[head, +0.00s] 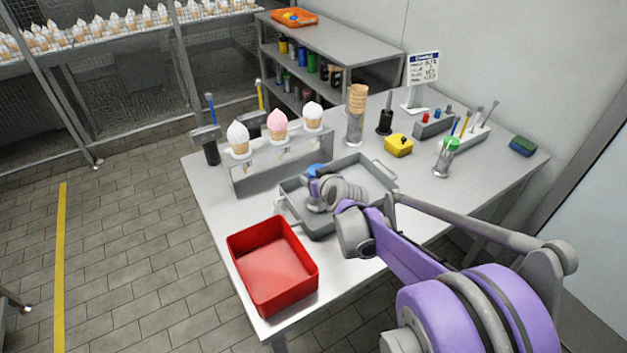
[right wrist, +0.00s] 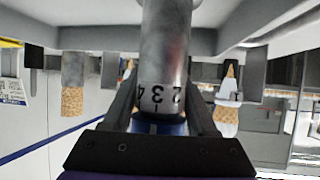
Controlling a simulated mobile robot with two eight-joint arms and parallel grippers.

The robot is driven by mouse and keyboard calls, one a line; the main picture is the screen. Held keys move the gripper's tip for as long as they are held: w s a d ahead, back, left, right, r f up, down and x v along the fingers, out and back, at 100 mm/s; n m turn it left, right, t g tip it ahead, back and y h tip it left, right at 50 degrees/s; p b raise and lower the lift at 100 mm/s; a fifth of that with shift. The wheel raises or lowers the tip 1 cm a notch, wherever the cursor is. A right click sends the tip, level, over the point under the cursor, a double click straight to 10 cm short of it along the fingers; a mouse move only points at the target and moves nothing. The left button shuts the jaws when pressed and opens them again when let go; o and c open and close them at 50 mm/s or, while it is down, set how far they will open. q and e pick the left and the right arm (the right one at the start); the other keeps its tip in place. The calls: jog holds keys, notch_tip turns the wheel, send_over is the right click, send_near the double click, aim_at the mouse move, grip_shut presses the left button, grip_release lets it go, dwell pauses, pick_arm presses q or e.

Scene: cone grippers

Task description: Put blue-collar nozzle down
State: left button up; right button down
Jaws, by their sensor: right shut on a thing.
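The blue-collar nozzle is a grey metal cylinder with black numbers and a blue collar. In the right wrist view the nozzle (right wrist: 163,65) stands between the fingers of my right gripper (right wrist: 165,110), which is shut on it near the collar (right wrist: 160,126). In the head view the blue part (head: 316,170) shows just beyond my right gripper (head: 316,185), over the grey metal tray (head: 375,176); the arm hides much of it. I cannot tell whether the nozzle touches the tray. My left gripper is not in view.
A red bin (head: 272,268) sits at the table's near left corner. A rack (head: 285,160) with three ice-cream cones stands behind the tray. A cone stack (head: 357,100), a yellow block (head: 398,145) and a green-topped nozzle (head: 446,155) stand behind and right.

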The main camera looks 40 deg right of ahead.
jog(key=shift+f, duration=0.35)
jog(key=shift+f, duration=0.2)
jog(key=shift+c, duration=0.9)
grip_release()
jog(key=shift+r, duration=0.1)
jog(key=shift+s+r, duration=0.1)
jog(key=shift+r, duration=0.1)
jog(key=p+v, duration=0.2)
jog(key=v, duration=0.9)
jog(key=shift+s, duration=0.35)
jog(key=shift+a, duration=0.15)
